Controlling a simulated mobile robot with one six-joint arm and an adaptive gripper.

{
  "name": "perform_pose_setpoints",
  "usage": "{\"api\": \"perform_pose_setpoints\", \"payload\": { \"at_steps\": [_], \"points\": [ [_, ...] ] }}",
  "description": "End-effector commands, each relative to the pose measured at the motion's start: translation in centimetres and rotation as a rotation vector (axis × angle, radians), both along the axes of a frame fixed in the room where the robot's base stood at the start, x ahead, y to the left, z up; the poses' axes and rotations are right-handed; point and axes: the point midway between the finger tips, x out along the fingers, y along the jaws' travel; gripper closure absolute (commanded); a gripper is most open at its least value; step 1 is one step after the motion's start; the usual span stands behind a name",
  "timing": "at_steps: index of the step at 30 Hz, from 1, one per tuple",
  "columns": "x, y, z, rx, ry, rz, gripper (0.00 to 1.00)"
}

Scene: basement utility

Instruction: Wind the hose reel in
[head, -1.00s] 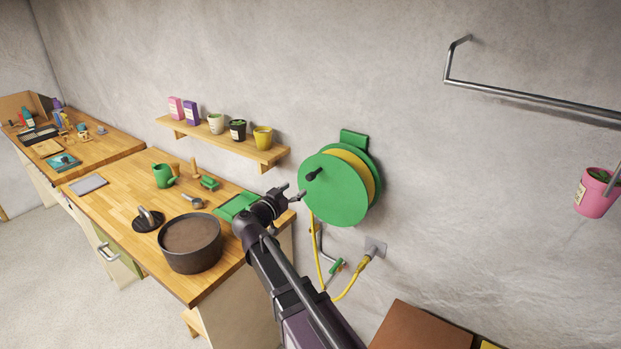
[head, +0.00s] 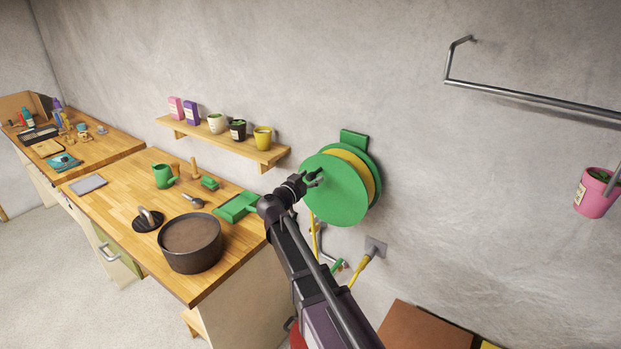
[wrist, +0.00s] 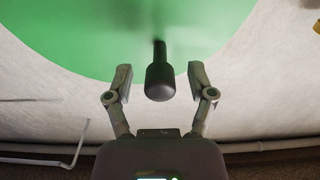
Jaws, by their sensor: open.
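The green hose reel (head: 338,190) is mounted on the wall, with yellow hose (head: 357,166) wound between its discs. Its black crank handle (wrist: 160,80) sticks out from the green disc (wrist: 100,35) in the wrist view. My gripper (wrist: 160,88) is open, with one finger on each side of the handle's knob and a visible gap on both sides. In the head view my gripper (head: 314,180) is at the front of the disc and hides most of the handle. The loose yellow hose end (head: 361,270) hangs below the reel, partly behind my arm.
A wooden bench (head: 118,207) stands to the left, with a dark pot (head: 190,262), a green watering can (head: 162,177) and a green tray (head: 236,208) on it. A shelf (head: 225,143) with pots is above. A metal rail (head: 530,96) is at the right. A brown box (head: 425,330) is below.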

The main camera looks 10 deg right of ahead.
Motion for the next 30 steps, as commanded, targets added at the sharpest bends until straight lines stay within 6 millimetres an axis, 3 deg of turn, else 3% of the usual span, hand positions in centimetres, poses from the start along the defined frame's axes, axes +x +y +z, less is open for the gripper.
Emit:
{"api": "perform_pose_setpoints", "payload": {
  "at_steps": [2,9,10,30],
  "points": [
    [-0.01,0.0,0.0,0.0,0.0,0.0,0.29],
    [-0.01,0.0,0.0,0.0,0.0,0.0,0.98],
    [-0.01,0.0,0.0,0.0,0.0,0.0,1.0],
    [0.21,-0.78,-0.14,-0.023,0.02,-0.012,1.0]
  ]
}}
